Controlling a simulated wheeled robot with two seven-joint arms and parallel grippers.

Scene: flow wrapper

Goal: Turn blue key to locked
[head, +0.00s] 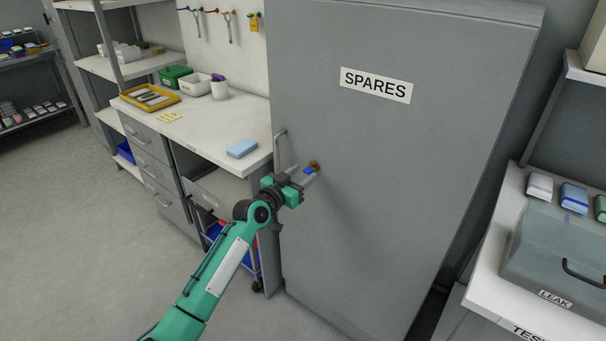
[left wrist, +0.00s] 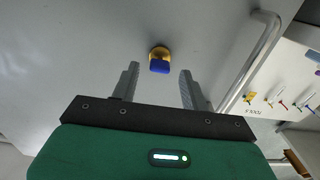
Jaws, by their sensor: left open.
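The blue key (head: 309,171) sits in a brass lock (head: 315,166) on the front of the grey cabinet labelled SPARES (head: 376,85). In the left wrist view the blue key head (left wrist: 159,67) and the yellow lock ring (left wrist: 159,52) show ahead, between the lines of the two fingers. My left gripper (head: 300,174) is open, its fingers pointing at the cabinet door around the key's line. In the left wrist view the left gripper (left wrist: 158,85) has clear space between its fingers, and neither finger visibly touches the key. My right gripper is not in view.
A vertical door handle (head: 279,150) stands just left of the lock and also shows in the left wrist view (left wrist: 255,55). A white workbench (head: 215,130) with a blue block (head: 242,148) lies to the left. A counter with a LEAK box (head: 560,255) stands at right.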

